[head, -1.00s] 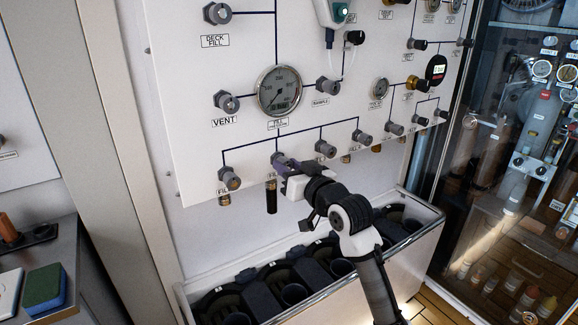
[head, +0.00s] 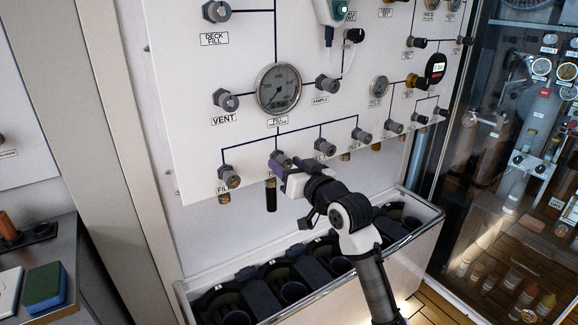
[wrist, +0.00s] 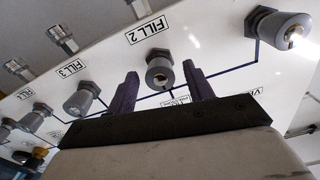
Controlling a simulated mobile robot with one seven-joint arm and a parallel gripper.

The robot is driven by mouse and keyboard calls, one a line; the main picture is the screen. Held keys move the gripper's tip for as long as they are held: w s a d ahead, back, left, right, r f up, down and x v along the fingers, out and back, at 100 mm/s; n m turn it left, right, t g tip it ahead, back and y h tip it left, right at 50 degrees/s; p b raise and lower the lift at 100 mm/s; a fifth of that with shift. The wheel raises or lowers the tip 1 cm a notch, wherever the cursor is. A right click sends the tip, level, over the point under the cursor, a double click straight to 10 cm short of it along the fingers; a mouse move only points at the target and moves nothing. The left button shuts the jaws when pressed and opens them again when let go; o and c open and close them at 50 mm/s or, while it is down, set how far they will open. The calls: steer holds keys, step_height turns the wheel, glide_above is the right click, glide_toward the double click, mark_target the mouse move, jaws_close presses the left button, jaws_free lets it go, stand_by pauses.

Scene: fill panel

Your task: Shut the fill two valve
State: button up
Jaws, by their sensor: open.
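The fill two valve, a grey round knob (wrist: 160,74), stands on the white panel above its "FILL 2" label, which appears upside down in the wrist view. In the head view the valve (head: 277,157) is second from left in the lower row and partly covered by my gripper. My gripper (head: 287,165) is open at the panel. In the wrist view its two purple fingers (wrist: 160,69) stand on either side of the knob, with visible gaps. I cannot tell how far the fingertips reach along it.
Neighbouring fill valves stand at left (head: 229,176) and right (head: 326,147), close to my gripper. A round gauge (head: 279,89) is above. A dark hose end (head: 271,195) hangs below the valve. A white trough (head: 428,228) with black holders lies under the panel.

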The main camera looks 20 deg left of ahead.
steer(key=b+v, duration=0.4)
steer(key=v, duration=0.9)
steer(key=shift+s+d, duration=0.25)
steer(key=shift+d, duration=0.05)
